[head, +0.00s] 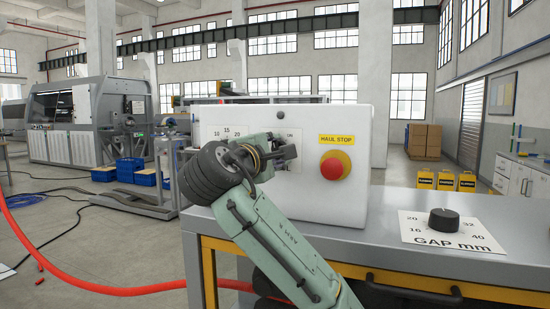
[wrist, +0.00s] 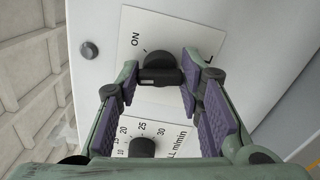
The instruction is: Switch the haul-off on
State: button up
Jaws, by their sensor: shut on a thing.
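The haul-off switch, a black rotary knob (wrist: 158,62), sits on a white plate marked ON on the front of the white control box (head: 350,205). In the wrist view my gripper's purple-padded fingers (wrist: 160,77) reach to either side of the knob and are shut on it. In the head view my gripper (head: 287,151) is at the box front, and it and my arm hide most of the switch. The knob's pointer direction cannot be told clearly.
A speed dial (wrist: 142,147) with a numbered scale is beside the switch. A red HAUL STOP button (head: 335,166) sticks out right of my gripper. A gap knob (head: 443,221) stands on the grey cabinet top (head: 385,235). A small dark round fitting (wrist: 88,50) is near the switch.

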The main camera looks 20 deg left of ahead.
jog(key=shift+f+m+b, duration=0.2)
jog(key=shift+m+b, duration=1.4)
jog(key=shift+m, duration=3.3)
jog(key=o, duration=1.2)
jog(key=shift+r, duration=0.1)
jog(key=shift+s, duration=0.15)
jog(key=shift+s+a, duration=0.2)
jog(key=shift+s, duration=5.7)
